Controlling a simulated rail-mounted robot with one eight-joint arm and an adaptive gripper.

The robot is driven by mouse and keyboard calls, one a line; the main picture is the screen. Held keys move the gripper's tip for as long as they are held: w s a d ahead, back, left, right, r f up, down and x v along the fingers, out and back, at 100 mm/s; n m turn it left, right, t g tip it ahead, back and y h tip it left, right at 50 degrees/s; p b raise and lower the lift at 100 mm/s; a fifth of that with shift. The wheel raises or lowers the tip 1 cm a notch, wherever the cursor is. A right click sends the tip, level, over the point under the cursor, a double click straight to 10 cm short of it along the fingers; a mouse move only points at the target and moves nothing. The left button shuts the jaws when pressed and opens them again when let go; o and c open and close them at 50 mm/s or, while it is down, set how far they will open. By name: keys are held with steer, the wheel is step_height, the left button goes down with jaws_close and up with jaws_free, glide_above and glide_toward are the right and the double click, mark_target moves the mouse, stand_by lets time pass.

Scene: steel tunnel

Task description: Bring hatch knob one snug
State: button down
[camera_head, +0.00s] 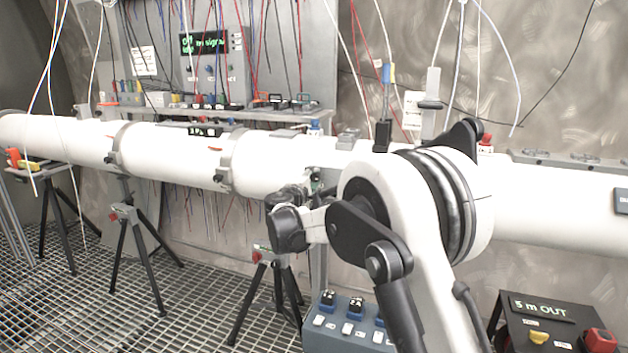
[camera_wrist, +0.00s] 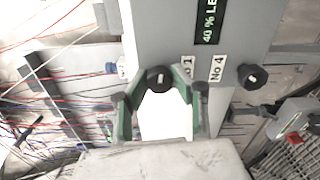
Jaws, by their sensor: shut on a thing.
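In the wrist view a grey box face shows two dark round knobs with pale marks. The left knob (camera_wrist: 158,76), beside a partly hidden label that reads as No 1, sits between the fingers of my gripper (camera_wrist: 157,86). My gripper is shut on this knob, one green and dark finger on each side. The other knob (camera_wrist: 252,77) stands to the right beside the No 4 label (camera_wrist: 218,68) and is untouched. A green-lettered display (camera_wrist: 211,20) above reads "40 % LE", cut off. In the head view my arm hides the knobs.
A long white pipe (camera_head: 270,163) crosses the head view. Tripods (camera_head: 134,245) stand on the grated floor at left. A blue-grey button box (camera_head: 345,322) and a dark "5 m OUT" box (camera_head: 545,325) are in front. Loose cables hang above.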

steer(key=shift+m, duration=0.4)
steer(key=c, duration=1.4)
jaws_free()
steer(key=shift+s, duration=0.1)
steer(key=v, duration=1.2)
